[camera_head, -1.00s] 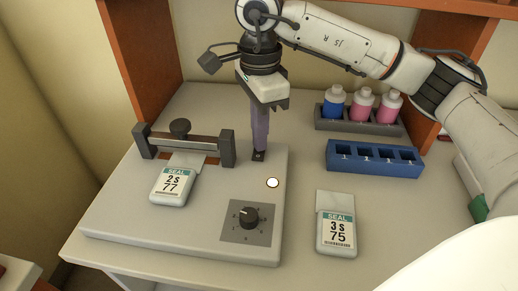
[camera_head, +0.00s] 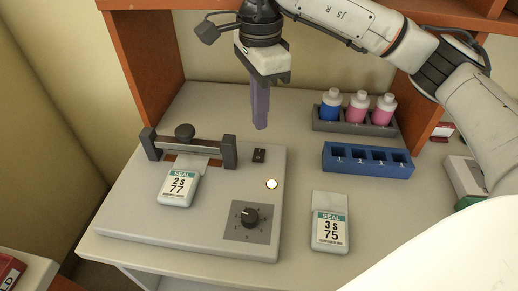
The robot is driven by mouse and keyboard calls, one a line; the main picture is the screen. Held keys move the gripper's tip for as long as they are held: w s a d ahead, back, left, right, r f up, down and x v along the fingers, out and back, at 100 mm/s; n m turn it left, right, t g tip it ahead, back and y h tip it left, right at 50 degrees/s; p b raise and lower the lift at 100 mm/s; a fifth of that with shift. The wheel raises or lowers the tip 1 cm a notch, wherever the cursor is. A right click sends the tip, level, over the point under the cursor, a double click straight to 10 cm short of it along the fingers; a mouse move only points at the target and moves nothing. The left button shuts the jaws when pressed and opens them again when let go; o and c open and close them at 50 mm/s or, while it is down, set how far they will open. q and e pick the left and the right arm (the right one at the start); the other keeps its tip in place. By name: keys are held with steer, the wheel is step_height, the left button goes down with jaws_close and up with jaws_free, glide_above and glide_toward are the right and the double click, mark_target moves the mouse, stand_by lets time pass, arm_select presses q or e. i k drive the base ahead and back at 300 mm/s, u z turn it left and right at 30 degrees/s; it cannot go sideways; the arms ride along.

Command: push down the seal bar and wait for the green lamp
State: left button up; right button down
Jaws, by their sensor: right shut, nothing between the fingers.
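The sealer (camera_head: 130,211) is a pale flat box on the table. The round lamp (camera_head: 271,184) looks white, not green. A small dark switch (camera_head: 259,155) sits right of the bar, and a dial (camera_head: 250,216) is at the front. My right gripper (camera_head: 261,126) is shut and empty, above and behind the switch, apart from it. My left gripper is out of view.
A second pouch, SEAL 3 S 75 (camera_head: 331,229), lies right of the sealer. A blue rack (camera_head: 367,169) with empty slots and a grey rack (camera_head: 327,124) with one blue and two pink bottles stand behind it. Orange-brown side panels (camera_head: 147,66) flank the table.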

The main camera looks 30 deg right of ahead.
mark_target(183, 141)
steer(key=k, duration=1)
